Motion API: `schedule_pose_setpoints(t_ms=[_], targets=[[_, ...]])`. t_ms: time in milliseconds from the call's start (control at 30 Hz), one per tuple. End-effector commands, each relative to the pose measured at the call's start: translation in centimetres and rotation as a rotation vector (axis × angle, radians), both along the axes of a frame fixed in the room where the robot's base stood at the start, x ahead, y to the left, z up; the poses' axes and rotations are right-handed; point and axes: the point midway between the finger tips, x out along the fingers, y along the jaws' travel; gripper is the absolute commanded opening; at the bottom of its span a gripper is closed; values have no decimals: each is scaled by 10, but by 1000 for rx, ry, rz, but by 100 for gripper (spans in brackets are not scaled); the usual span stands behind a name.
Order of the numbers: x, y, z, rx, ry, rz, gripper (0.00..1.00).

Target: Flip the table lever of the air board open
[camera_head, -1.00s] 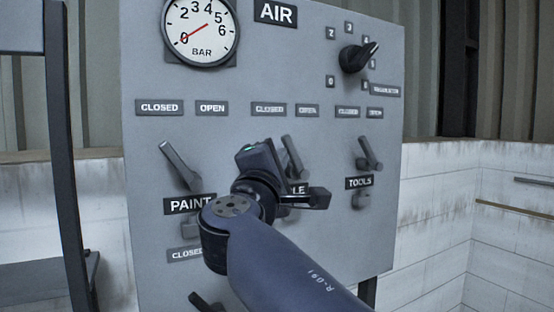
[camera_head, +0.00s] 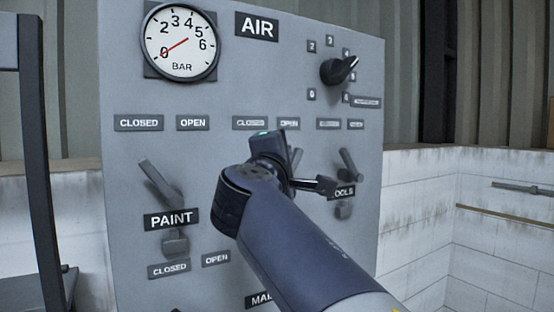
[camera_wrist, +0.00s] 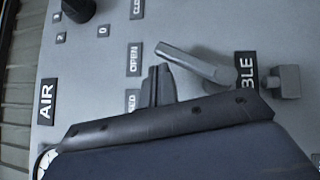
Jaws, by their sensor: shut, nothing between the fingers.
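The table lever (camera_wrist: 192,62) is a grey bar on the grey air board (camera_head: 228,75). In the wrist view its tip leans to the OPEN label's side, and its base is beside the partly hidden TABLE label (camera_wrist: 246,72). In the head view only a short piece of the lever (camera_head: 297,158) shows behind my wrist, leaning right. My gripper (camera_wrist: 157,86) is shut and empty, its fingers close beside the lever on the CLOSED side. I cannot tell whether they touch it.
The PAINT lever (camera_head: 160,183) on the left and the TOOLS lever (camera_head: 350,163) on the right lean left, toward CLOSED. A gauge (camera_head: 181,42) and a black knob (camera_head: 338,70) are higher up. A dark post (camera_head: 35,160) stands left of the board.

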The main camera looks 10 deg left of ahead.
Motion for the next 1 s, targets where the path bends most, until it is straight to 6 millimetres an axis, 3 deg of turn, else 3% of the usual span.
schedule_pose_setpoints(t_ms=[1000], targets=[[7,-9,1,-1,0,0,0]])
